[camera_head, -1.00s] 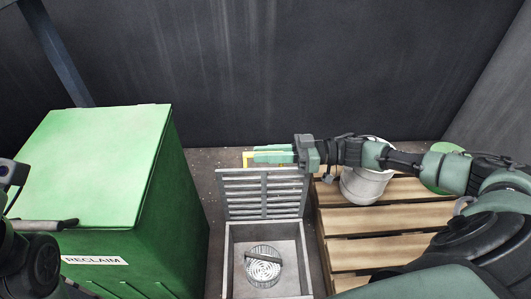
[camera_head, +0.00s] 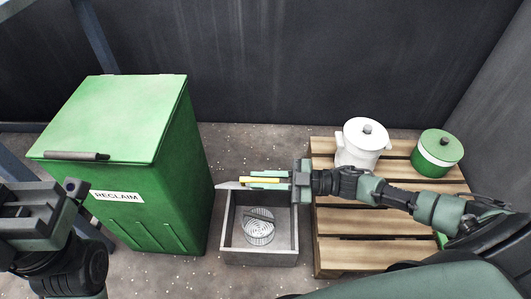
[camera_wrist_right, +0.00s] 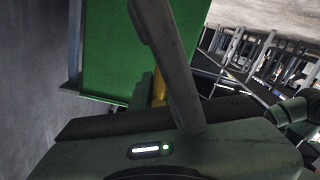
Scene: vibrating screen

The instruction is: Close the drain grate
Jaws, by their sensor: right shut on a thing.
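The drain box (camera_head: 229,240) is a grey square pit between the green bin and the pallet. A round slotted strainer (camera_head: 259,226) sits inside it. The drain grate (camera_head: 229,186) shows nearly edge-on as a thin grey strip at the box's far side, partly hidden by my gripper. My right gripper (camera_head: 266,180) is shut on the grate's yellow handle (camera_head: 259,181), above the far part of the box. The handle also shows between the fingers in the right wrist view (camera_wrist_right: 159,88). My left gripper (camera_head: 45,205) is at the left edge; its jaws cannot be read.
The green RECLAIM bin (camera_head: 125,175) stands close left of the box. The wooden pallet (camera_head: 370,250) is close on the right, carrying a white lidded pot (camera_head: 361,148) and a green canister (camera_head: 438,152). A dark wall stands behind. Speckled floor is clear in front.

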